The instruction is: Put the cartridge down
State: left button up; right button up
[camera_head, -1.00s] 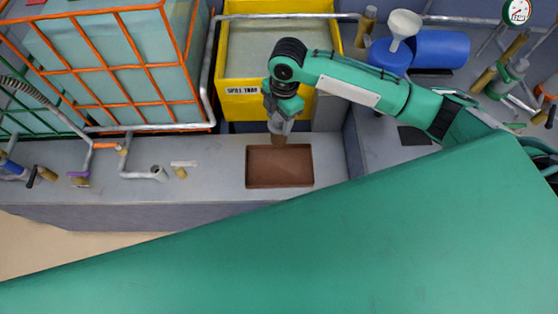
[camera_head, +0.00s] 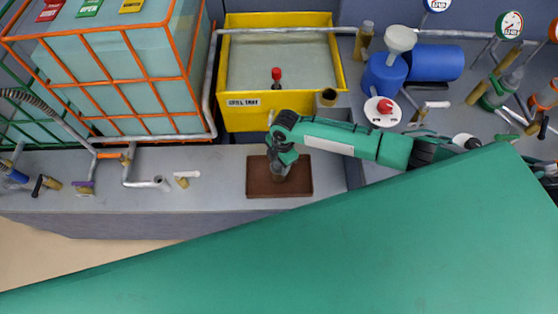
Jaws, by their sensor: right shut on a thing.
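My right gripper (camera_head: 283,164) reaches in from the right and points down over the brown tray (camera_head: 255,188) on the grey bench. It is shut on the cartridge (camera_head: 280,173), a small greyish-brown piece mostly hidden by the fingers. The cartridge is within the tray's outline; I cannot tell whether it touches the tray floor. My left gripper is not in view.
A yellow spill tray (camera_head: 243,112) stands behind the brown tray. A caged tank (camera_head: 120,75) is at the left. Blue containers (camera_head: 437,62) and a white disc with a red knob (camera_head: 383,111) are at the right.

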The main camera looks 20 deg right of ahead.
jog(key=shift+f, duration=0.15)
jog(key=shift+f, duration=0.2)
jog(key=o, duration=0.8)
jog(key=shift+r, duration=0.15)
jog(key=shift+r, duration=0.25)
jog(key=r, duration=0.4)
jog(key=d+r+b, duration=0.1)
jog(key=r, duration=0.6)
jog(key=shift+w+d+r+b, duration=0.2)
jog(key=shift+w+r+b, duration=0.05)
jog(key=shift+r+b, duration=0.05)
jog(key=shift+s+a, duration=0.1)
